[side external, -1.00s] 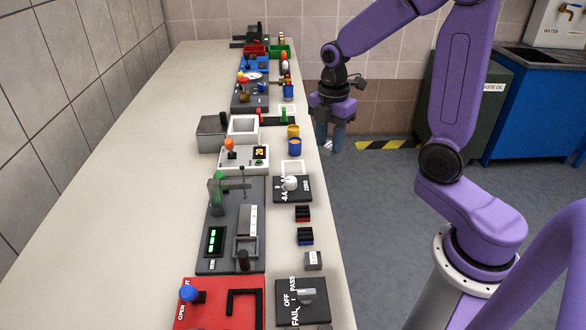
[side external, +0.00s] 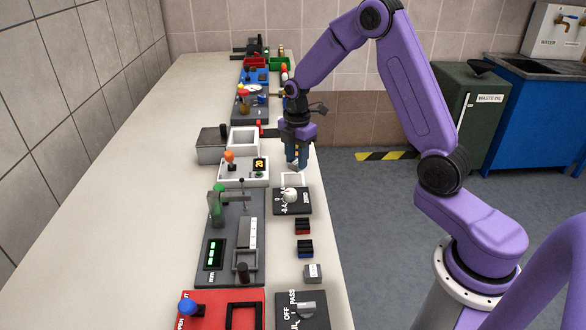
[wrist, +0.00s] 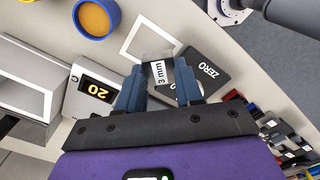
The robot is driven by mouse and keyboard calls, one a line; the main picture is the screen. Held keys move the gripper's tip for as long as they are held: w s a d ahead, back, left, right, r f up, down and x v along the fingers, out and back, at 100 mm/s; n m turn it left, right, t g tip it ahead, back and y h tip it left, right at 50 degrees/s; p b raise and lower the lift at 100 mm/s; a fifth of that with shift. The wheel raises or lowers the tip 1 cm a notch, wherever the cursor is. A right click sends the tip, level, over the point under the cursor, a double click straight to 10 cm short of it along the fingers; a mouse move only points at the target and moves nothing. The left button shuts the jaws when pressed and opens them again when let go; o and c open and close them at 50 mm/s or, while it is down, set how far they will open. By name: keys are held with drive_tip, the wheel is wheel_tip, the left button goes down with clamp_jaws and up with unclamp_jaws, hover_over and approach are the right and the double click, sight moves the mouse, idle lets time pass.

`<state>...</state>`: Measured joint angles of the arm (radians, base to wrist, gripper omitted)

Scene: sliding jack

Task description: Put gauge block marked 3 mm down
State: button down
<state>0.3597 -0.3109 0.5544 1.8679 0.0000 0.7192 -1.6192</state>
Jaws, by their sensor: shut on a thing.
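My gripper (side external: 297,166) is shut on the gauge block marked 3 mm, a small pale plate whose label (wrist: 158,72) shows between my fingertips in the wrist view. In the side view the block is too small to make out. My gripper hangs over the bench's right side, fingers pointing down. A white square outline (side external: 293,180) lies on the bench just in front of the fingers. It also shows in the wrist view (wrist: 128,40), partly hidden behind the block. I cannot tell the block's exact height above the bench.
A dark ZERO plate (side external: 304,208) with a white knob lies near the outline. A white box with a 20 display (side external: 260,164) and an orange-knobbed lever stands left of the gripper. A blue cup with yellow contents (wrist: 96,17) stands beside the outline in the wrist view.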

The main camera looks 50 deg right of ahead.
sight(293, 168)
drive_tip(key=shift+w+d+f, duration=0.1)
drive_tip(key=shift+w+f, duration=0.5)
drive_tip(key=shift+f, duration=0.1)
drive_tip(key=shift+w+f, duration=0.15)
drive_tip(key=shift+f, duration=1.55)
drive_tip(key=shift+f, duration=0.1)
drive_tip(key=c, duration=0.7)
unclamp_jaws()
drive_tip(key=shift+c, duration=0.2)
